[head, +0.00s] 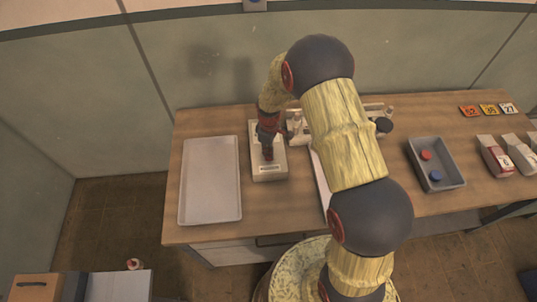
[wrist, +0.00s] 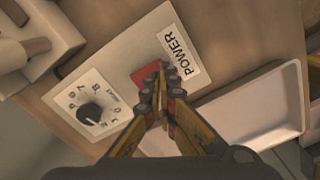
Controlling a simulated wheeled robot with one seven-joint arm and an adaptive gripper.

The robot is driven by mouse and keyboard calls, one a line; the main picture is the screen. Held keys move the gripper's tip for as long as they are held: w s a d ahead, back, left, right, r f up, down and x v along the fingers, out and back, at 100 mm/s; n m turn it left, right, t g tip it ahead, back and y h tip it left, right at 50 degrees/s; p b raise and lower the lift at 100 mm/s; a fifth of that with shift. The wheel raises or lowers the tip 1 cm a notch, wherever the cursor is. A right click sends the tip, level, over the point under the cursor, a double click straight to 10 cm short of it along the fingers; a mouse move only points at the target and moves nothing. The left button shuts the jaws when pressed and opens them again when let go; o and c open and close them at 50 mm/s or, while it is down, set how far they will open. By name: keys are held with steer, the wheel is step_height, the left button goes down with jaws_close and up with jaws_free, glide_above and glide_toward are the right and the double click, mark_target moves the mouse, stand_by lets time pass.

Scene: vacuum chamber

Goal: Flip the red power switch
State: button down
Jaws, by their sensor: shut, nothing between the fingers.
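The red power switch (wrist: 146,75) sits on a pale panel (wrist: 120,58) beside a white "POWER" label (wrist: 172,54) in the wrist view. My gripper (wrist: 162,72) is shut and empty, its fingertips over the right part of the switch. The fingers hide part of the switch, and I cannot tell whether they touch it. In the head view the panel box (head: 270,172) lies on the table, with my gripper (head: 268,155) pointing down at it. The switch itself is not clear there.
A black dial (wrist: 90,113) with numbers is on the same panel. A white tray (head: 186,215) lies left of the box. Pale apparatus (head: 297,127) stands to its right, partly behind my arm. A grey bin (head: 458,178) with red and blue pieces is farther right on the table.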

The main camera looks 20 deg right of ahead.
steer(key=shift+f+b, duration=0.9)
steer(key=shift+f, duration=0.4)
stand_by(1.0)
steer(key=shift+r, duration=0.1)
steer(key=shift+r+p, duration=1.9)
steer(key=shift+r, duration=1.6)
